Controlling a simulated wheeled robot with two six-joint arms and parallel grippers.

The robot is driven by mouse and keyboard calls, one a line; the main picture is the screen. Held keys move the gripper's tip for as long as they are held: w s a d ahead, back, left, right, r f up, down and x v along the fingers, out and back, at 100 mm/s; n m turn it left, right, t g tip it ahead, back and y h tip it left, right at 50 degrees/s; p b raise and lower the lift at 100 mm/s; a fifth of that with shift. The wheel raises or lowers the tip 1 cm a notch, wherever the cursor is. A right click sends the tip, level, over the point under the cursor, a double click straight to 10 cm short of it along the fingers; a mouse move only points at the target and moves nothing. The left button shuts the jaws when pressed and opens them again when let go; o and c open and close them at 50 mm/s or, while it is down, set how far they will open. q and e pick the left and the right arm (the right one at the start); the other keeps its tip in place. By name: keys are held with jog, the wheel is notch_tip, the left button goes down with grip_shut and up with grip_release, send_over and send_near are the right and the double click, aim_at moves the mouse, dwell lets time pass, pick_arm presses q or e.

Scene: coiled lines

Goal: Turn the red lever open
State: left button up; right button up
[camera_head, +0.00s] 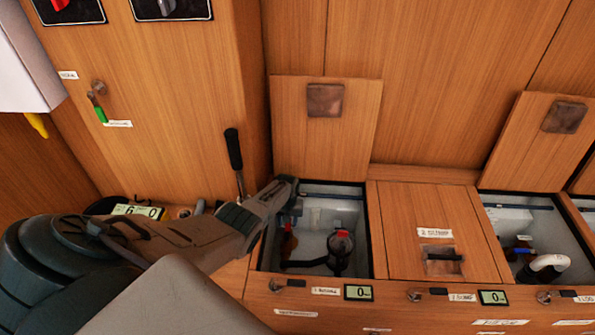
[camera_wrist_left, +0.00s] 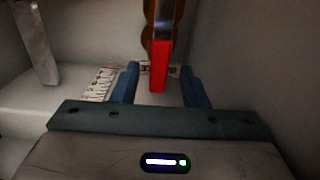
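The red lever (camera_wrist_left: 159,62) shows in the left wrist view, hanging down from a brownish metal fitting (camera_wrist_left: 163,15) at the top. My left gripper (camera_wrist_left: 160,72) has its two blue fingers apart, one on each side of the lever, with visible gaps. I cannot tell how far the lever reaches between them in depth. In the head view my left arm comes in from the left, and its gripper (camera_head: 293,207) points down into the open left compartment (camera_head: 320,273). The gripper's body partly hides the compartment's left side. My right gripper is not in view.
A pump with a red top (camera_head: 342,242) and a dark hose stand in the same compartment. Its wooden lid (camera_head: 325,135) is raised behind it. A black-handled lever (camera_head: 234,155) rises beside my left wrist. A closed hatch (camera_head: 430,215) lies to the right.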

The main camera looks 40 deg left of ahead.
pick_arm(q)
jog(key=shift+w+d+f+m+b, duration=0.1)
jog(key=shift+w+d+m+b, duration=0.1)
jog(key=shift+d+m, duration=0.3)
jog(key=shift+w+d+m+b, duration=0.1)
jog(key=shift+d+m+b, duration=0.1)
jog(key=shift+m, duration=0.5)
jog(key=s+d+m+b, duration=0.3)
jog(key=d+m+b, duration=0.5)
jog(key=m, duration=0.8)
notch_tip(320, 180, up, 12)
jog(key=p, duration=0.6)
jog(key=w+d+r+n+t+b, duration=0.2)
jog(key=w+d+r+t+b, duration=0.15)
jog(key=w+t, duration=0.35)
jog(key=w+d+r+n+t+b, duration=0.1)
jog(key=d+r+t, duration=0.3)
jog(key=r+t, duration=0.4)
jog(key=shift+w+r+n, duration=0.5)
jog(key=shift+r+n, duration=0.1)
jog(key=shift+r, duration=1.55)
